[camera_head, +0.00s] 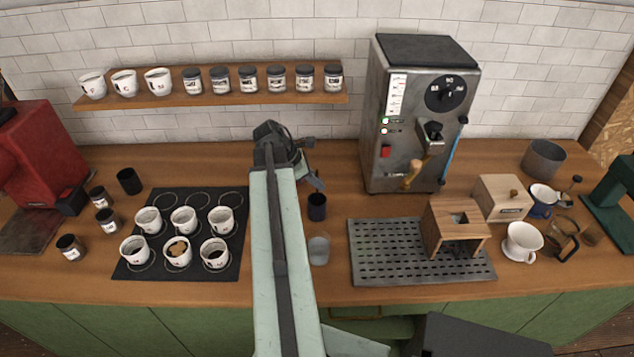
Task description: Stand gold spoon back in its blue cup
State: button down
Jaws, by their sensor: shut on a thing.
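My gripper (316,184) is at the end of the pale green arm, over the middle of the counter and pointing down to the right. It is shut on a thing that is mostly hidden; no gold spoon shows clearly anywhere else. A small dark blue cup (317,207) stands upright on the wood, just below the gripper tips in the picture. I cannot tell the height of the gripper above it. The inside of the cup is too dark and small to make out.
A clear glass (319,250) stands in front of the blue cup. A black mat (243,232) with several white cups lies to the left. A slotted metal tray (375,278) with a wooden stand and the espresso machine (400,95) are to the right. A shelf (215,99) hangs behind.

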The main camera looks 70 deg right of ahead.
jog(key=c, duration=1.5)
grip_release()
jog(key=p+v, duration=0.6)
jog(key=v, duration=0.1)
jog(key=shift+w+a+r+p, duration=0.1)
jog(key=shift+w+r+p, duration=0.1)
jog(key=shift+r+p, duration=0.1)
